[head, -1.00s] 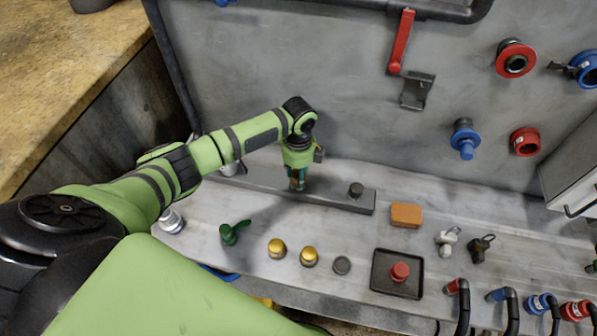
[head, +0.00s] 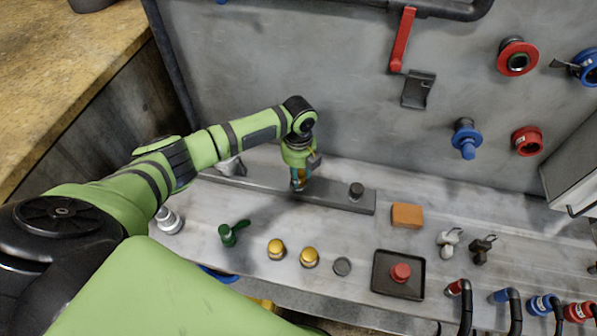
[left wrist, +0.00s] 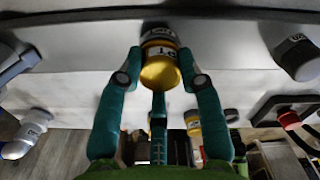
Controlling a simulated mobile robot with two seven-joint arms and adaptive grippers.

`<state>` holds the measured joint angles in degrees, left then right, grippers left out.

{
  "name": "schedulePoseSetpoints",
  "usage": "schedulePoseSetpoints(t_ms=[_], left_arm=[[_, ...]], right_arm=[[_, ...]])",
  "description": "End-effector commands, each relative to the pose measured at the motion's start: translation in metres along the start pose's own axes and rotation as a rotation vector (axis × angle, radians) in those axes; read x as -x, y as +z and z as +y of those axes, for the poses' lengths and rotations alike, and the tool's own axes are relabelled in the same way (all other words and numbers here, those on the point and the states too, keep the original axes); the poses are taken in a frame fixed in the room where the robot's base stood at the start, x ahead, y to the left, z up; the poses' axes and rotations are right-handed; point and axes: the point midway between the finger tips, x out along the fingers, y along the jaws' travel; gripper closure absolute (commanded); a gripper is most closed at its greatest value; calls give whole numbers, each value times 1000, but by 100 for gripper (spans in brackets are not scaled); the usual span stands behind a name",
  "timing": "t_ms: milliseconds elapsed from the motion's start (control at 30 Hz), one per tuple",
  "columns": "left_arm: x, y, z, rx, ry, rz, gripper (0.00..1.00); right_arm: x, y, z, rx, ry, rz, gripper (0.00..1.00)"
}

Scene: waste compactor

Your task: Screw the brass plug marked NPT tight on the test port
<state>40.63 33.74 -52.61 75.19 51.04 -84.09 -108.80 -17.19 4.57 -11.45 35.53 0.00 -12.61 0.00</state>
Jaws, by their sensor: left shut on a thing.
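My left gripper (head: 299,184) points down at the grey bar (head: 332,196) by the back wall. In the left wrist view its teal fingers (left wrist: 160,82) are shut on a brass plug (left wrist: 160,70). The plug has a pale marking band, only partly readable. Its far end meets a grey labelled fitting (left wrist: 158,34), seemingly the test port. They look in line and touching, but I cannot tell how far the plug is threaded on. In the head view the fingers mostly hide plug and port. My right gripper is not in view.
Two other brass plugs (head: 277,249) (head: 310,257), a grey disc (head: 342,266) and a green handled part (head: 233,233) lie in front. A dark fitting (head: 356,190) stands right on the bar. An orange block (head: 407,215) and red button (head: 400,272) are farther right.

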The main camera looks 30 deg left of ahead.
Motion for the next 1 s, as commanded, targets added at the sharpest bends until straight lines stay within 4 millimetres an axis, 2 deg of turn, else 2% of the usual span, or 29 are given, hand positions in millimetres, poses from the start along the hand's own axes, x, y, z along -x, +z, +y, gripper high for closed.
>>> schedulePoseSetpoints(t_ms=[167,433,833,1000], left_arm=[[-2,0,1,-70,2,-1,100],[-2,0,1,-414,2,-1,100],[-1,0,1,-489,3,-1,100],[-3,1,1,-724,4,-1,100]], right_arm=[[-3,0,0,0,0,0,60],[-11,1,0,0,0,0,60],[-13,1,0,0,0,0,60],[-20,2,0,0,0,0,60]])
